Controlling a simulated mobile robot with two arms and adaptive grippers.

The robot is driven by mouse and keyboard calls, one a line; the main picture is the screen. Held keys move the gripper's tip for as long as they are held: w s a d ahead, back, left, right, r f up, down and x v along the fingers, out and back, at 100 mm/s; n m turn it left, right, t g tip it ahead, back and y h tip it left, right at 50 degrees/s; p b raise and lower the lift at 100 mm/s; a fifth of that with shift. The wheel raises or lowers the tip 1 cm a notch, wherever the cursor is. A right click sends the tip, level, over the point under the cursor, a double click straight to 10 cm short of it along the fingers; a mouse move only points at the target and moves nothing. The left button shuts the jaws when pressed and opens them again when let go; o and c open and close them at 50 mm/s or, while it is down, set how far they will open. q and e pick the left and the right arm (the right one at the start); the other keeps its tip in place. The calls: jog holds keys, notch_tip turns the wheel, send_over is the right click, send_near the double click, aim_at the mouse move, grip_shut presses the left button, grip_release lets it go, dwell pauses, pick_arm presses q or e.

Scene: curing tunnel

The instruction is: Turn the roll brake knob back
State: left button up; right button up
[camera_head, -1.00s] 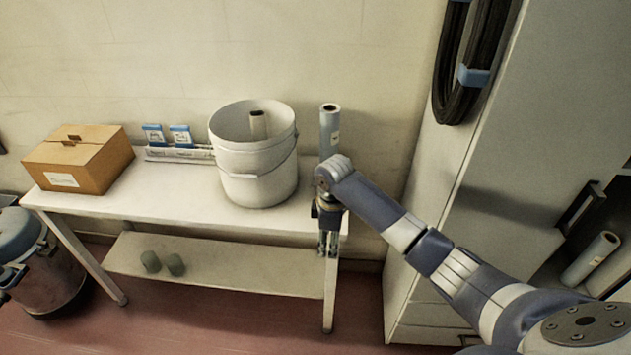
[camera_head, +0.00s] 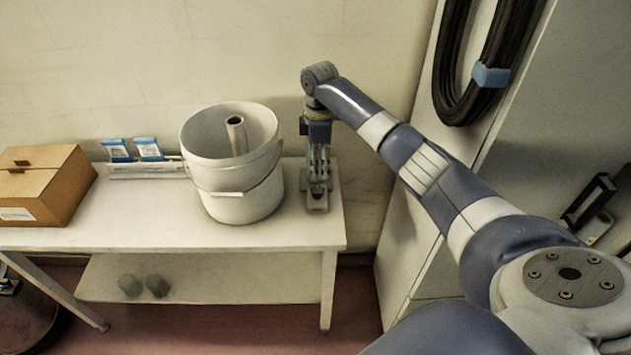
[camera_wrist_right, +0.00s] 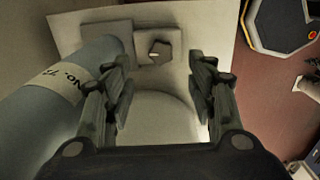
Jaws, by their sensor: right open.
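In the right wrist view a small dark faceted knob with a pale top (camera_wrist_right: 160,50) sits on a light plate beyond my fingertips. My right gripper (camera_wrist_right: 162,78) is open, its two fingers apart with nothing held between them. In the head view my right gripper (camera_head: 317,180) points down over the right end of the white table (camera_head: 270,233). A small pale part (camera_head: 316,202) shows at its fingertips. My left gripper is not in view.
A white bucket (camera_head: 240,205) with a tube (camera_head: 236,135) in it stands just left of my right gripper. A cardboard box (camera_head: 40,185) and blue-white packs (camera_head: 148,149) are further left. A cabinet with a black coiled hose (camera_head: 462,85) stands on the right.

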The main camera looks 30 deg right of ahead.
send_over(319, 189)
jog(key=f, duration=0.5)
jog(key=shift+s+p, duration=0.2)
jog(key=shift+p, duration=0.2)
jog(key=f, duration=0.2)
jog(key=shift+w+f, duration=0.25)
jog(key=shift+f, duration=0.6)
jog(key=shift+s, duration=0.1)
jog(key=shift+f, duration=0.1)
jog(key=shift+c, duration=1)
jog(key=c, duration=0.9)
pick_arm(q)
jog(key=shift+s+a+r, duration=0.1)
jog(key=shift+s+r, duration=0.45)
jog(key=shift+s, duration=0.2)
